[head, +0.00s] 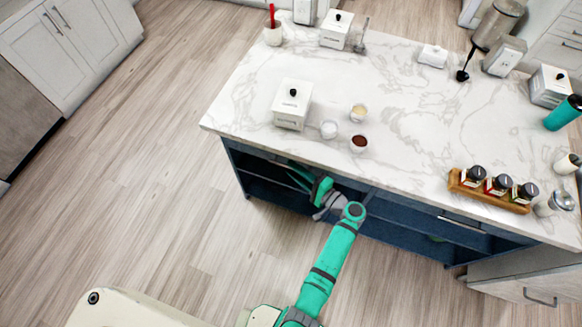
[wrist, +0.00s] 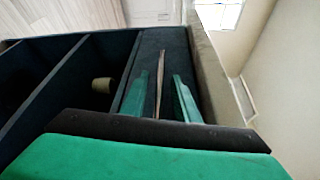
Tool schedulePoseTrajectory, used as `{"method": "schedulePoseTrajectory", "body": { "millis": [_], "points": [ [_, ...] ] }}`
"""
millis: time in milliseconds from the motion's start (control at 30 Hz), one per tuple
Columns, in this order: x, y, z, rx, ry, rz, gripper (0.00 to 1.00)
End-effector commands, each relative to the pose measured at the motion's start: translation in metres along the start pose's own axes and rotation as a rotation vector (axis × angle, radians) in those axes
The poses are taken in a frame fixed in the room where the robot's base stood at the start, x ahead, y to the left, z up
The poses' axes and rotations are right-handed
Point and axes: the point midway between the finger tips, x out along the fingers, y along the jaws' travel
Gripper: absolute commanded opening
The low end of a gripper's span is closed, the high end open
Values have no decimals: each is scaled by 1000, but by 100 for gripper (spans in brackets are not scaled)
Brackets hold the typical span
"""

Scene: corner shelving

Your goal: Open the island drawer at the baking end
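The island (head: 300,148) has a marble top and a dark navy body. My gripper (head: 298,176) is at the front face of its left end, just under the countertop edge. In the wrist view my gripper (wrist: 165,95) has its two green fingers apart. A thin brownish bar (wrist: 158,85), which looks like a drawer handle, runs lengthwise between them. I cannot tell whether either finger touches it. Behind it is a dark panel (wrist: 170,48), apparently the drawer front, which looks flush and closed. In the head view my gripper and arm hide much of that front.
Open dark shelves (wrist: 75,70) lie beside the panel, one holding a round tan object (wrist: 103,85). A white canister (head: 292,108) and small bowls (head: 359,143) stand on the top above. A spice rack (head: 490,190) is further right. The wooden floor (head: 150,190) at left is clear.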

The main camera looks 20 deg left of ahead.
Motion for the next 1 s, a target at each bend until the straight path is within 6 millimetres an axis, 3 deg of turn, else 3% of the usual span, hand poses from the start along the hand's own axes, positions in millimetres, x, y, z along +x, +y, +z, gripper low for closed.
{"method": "schedulePoseTrajectory", "body": {
  "millis": [200, 500, 533, 633, 1000],
  "points": [
    [17, 0, 0, -1, 1, 0, 28],
    [20, 0, 0, -1, 1, 0, 28],
    [20, 0, 0, -1, 1, 0, 26],
    [19, 0, 0, -1, 1, 1, 2],
    [20, 3, 10, 0, -9, 3, 0]
  ]
}}
